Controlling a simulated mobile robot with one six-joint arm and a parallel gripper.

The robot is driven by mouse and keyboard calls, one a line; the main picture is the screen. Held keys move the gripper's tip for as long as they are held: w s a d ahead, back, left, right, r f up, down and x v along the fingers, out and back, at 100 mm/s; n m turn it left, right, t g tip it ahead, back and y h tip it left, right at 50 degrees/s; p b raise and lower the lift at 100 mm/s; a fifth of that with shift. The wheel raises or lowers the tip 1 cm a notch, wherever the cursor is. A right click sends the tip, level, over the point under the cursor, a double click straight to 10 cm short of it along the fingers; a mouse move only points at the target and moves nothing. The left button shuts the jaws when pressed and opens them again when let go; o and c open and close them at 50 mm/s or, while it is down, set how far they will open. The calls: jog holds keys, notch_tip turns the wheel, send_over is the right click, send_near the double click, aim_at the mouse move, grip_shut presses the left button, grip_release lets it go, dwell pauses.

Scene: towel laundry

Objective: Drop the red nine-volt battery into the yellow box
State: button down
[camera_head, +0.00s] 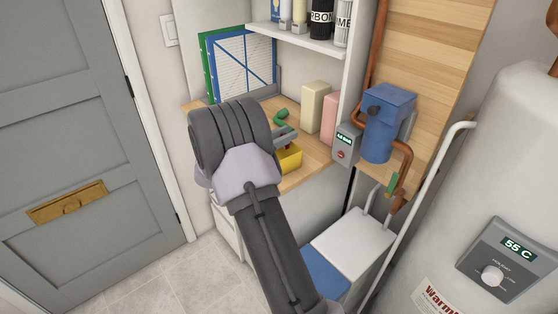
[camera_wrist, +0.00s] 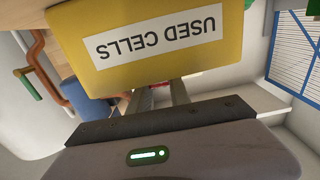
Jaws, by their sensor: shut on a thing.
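The yellow box (camera_head: 289,159) stands on the wooden counter, partly hidden by my arm. In the wrist view the yellow box (camera_wrist: 225,55) is large and upside down, with a white label reading "USED CELLS". My gripper (camera_wrist: 160,95) reaches along the box's labelled side, and the box hides the fingertips. A small red patch, probably the red nine-volt battery (camera_wrist: 160,86), shows between the fingers, mostly hidden. In the head view my gripper (camera_head: 284,134) is just above and behind the yellow box; the battery cannot be made out there.
A cream block (camera_head: 314,105) and a pink block (camera_head: 330,118) stand on the counter (camera_head: 315,150) to the right. A green curled object (camera_head: 281,116) is close behind my gripper. A blue pump unit (camera_head: 386,120) and a grey control box (camera_head: 345,145) are farther right. A shelf (camera_head: 300,40) hangs above.

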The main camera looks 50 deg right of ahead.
jog(key=c, duration=1.1)
grip_release()
jog(key=a+p, duration=0.1)
jog(key=a, duration=0.4)
jog(key=w+a+p, duration=0.1)
jog(key=a+p, duration=0.1)
jog(key=a, duration=0.4)
jog(key=w+a+p, duration=0.1)
jog(key=a, duration=0.5)
jog(key=shift+a, duration=0.15)
